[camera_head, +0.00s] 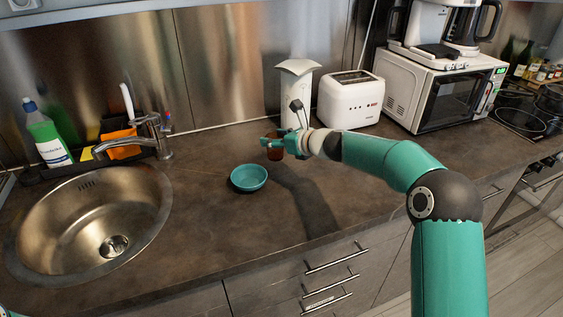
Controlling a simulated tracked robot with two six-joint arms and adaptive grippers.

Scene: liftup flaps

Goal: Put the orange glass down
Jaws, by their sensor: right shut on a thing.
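The orange glass (276,152) shows as a small dark orange-brown shape at the middle of the counter, partly covered by my right gripper. My right gripper (273,143) is shut on the glass, at the end of the teal arm reaching in from the right. The glass looks upright, just behind and right of the teal bowl. I cannot tell whether its base touches the counter. At the lower left corner a small bit of teal shows, but my left gripper is not in view.
A teal bowl (248,178) sits close in front of the glass. A white paper-towel holder or dispenser (296,92) and a toaster (350,99) stand behind. The sink (88,222) and faucet (156,135) are left. The dark counter (215,215) is bare around the bowl.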

